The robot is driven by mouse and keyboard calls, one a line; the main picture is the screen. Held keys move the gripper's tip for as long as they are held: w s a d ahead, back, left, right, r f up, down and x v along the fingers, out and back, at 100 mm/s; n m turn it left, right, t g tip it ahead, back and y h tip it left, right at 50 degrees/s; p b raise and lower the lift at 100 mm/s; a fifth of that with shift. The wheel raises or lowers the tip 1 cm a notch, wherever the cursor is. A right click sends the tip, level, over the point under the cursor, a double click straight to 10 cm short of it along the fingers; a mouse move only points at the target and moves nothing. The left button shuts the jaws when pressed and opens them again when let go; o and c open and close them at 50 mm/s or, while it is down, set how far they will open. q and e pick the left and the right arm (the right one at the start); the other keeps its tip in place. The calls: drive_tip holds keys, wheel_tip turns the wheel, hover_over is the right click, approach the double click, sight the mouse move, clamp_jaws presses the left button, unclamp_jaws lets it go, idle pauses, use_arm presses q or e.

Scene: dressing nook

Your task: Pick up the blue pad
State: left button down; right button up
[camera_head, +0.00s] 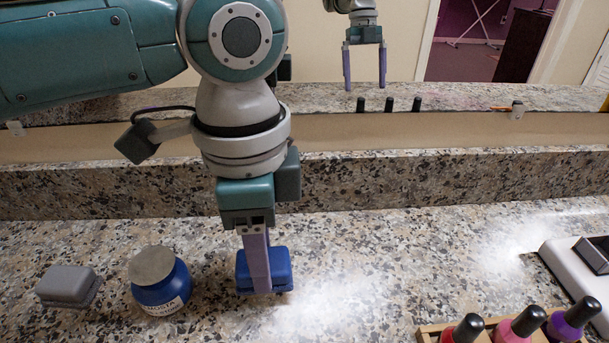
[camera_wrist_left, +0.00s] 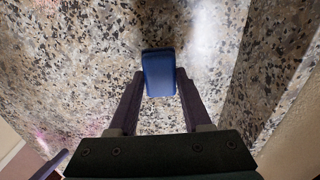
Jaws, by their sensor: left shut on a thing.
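The blue pad (camera_head: 280,268) is a small rounded block on the speckled counter, to the right of the blue jar. My left gripper (camera_head: 258,280) points down with its purple fingers on either side of the pad; the near finger covers its middle. In the left wrist view the blue pad (camera_wrist_left: 158,72) sits between the tips of the left gripper (camera_wrist_left: 158,88), which is shut on it. I see no clear gap under the pad, but cannot tell whether it touches the counter. My right gripper is not directly in view.
A blue jar (camera_head: 163,293) with a grey lid and a grey pad (camera_head: 68,286) stand to the left. Nail polish bottles (camera_head: 528,322) in a wooden rack and a white tray (camera_head: 568,273) are at right. A low backsplash (camera_head: 420,180) runs behind; a mirror above shows a gripper reflected.

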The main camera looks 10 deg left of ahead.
use_arm(q)
wheel_tip(320, 180, up, 17)
drive_tip(key=p, duration=0.4)
drive_tip(key=shift+r, duration=0.15)
use_arm(e)
wheel_tip(320, 180, up, 4)
drive_tip(key=shift+r, duration=0.2)
